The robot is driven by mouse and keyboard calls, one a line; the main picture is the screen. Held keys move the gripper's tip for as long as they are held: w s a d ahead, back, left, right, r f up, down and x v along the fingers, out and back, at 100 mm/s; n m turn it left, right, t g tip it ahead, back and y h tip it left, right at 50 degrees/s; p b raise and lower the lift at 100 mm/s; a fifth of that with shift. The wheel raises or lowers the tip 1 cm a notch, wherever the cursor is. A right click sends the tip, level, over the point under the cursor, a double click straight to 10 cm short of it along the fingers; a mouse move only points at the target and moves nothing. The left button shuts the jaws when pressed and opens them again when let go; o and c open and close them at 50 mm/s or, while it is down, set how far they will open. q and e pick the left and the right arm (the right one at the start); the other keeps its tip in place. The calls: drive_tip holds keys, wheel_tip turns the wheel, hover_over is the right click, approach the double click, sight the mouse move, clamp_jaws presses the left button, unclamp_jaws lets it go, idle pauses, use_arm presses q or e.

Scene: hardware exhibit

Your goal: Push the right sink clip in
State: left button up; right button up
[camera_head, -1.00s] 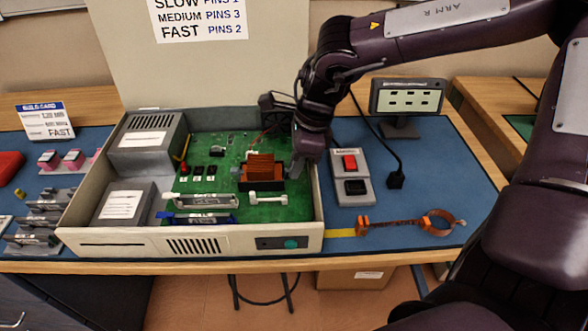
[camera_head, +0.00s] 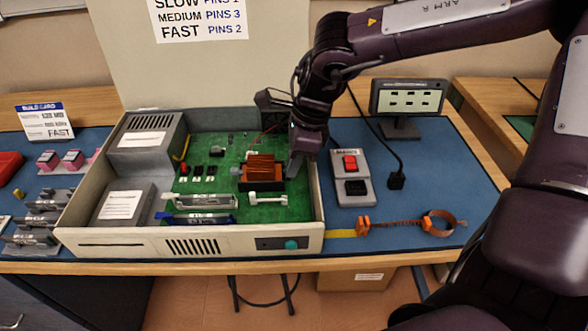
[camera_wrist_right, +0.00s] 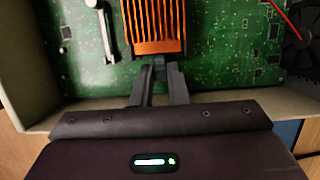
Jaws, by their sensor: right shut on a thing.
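The copper finned heat sink (camera_head: 262,166) sits on the green board inside the open case, with a dark frame around its base. It also shows at the top of the right wrist view (camera_wrist_right: 155,20). My right gripper (camera_head: 291,172) is low over the board, against the right side of the sink. In the right wrist view its two dark fingers (camera_wrist_right: 157,78) are close together at the sink's edge, shut on a small dark piece there, which looks like the right sink clip (camera_wrist_right: 158,61). The fingers mostly hide the clip, so how far in it sits cannot be told.
The case's right wall (camera_head: 317,200) stands close beside my right gripper. A switch box (camera_head: 352,178), an orange strap (camera_head: 405,227) and a small monitor (camera_head: 408,97) stand right of the case.

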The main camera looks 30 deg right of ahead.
drive_tip(key=shift+w+a+r+b, duration=0.25)
drive_tip(key=shift+a+r+b, duration=0.05)
drive_tip(key=shift+r, duration=0.05)
idle(0.6)
drive_tip(key=o, duration=0.4)
drive_tip(key=shift+s, duration=0.1)
drive_tip(key=shift+w+a+p+v, duration=0.1)
drive_tip(key=shift+a+p+v, duration=0.05)
drive_tip(key=shift+p+v, duration=0.8)
drive_tip(key=shift+w+a+p+v, duration=0.15)
drive_tip(key=shift+p+v, duration=0.45)
drive_tip(key=shift+v, duration=0.7)
drive_tip(key=shift+w+a+p+v, duration=0.1)
drive_tip(key=shift+a+p+v, duration=0.1)
drive_tip(key=shift+p+v, duration=0.75)
drive_tip(key=shift+r, duration=0.3)
